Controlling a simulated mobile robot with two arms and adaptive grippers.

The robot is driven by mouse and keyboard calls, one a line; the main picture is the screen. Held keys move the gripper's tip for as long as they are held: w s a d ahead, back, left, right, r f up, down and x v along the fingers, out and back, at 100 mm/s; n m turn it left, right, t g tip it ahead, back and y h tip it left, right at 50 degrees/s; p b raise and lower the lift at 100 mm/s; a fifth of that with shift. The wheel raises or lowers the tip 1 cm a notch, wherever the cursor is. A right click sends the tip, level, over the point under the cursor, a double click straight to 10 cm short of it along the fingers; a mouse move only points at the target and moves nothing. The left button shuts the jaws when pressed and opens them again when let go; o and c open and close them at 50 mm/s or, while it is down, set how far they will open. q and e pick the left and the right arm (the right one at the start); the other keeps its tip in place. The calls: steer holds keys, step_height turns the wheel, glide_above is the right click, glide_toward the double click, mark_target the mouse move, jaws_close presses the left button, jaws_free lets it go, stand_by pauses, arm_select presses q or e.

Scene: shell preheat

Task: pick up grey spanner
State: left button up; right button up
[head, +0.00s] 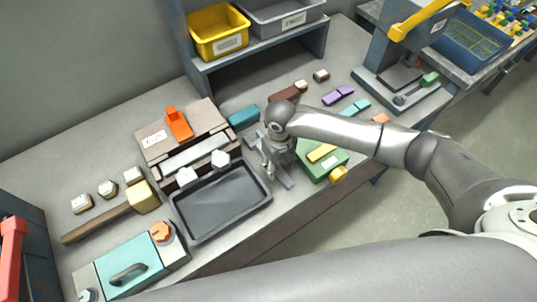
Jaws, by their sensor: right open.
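The grey spanner (286,181) lies on the workbench, between the dark tray (222,198) and a green case (325,167). Its near end shows beside my right gripper (268,172), and a grey part also shows behind the gripper. The middle of the spanner is hidden by the gripper. My right gripper points down, open, right over or at the spanner; I cannot tell whether the fingers touch it. My left gripper is not in view.
A mallet (98,221) and a teal box (130,265) are on the left. A grey-brown box with an orange item (179,124) stands behind the tray. A shelf holds a yellow bin (218,32). A press (402,75) stands at the back right.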

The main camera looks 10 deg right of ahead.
steer(key=shift+f, duration=0.7)
jaws_close()
steer(key=shift+w+r, duration=0.1)
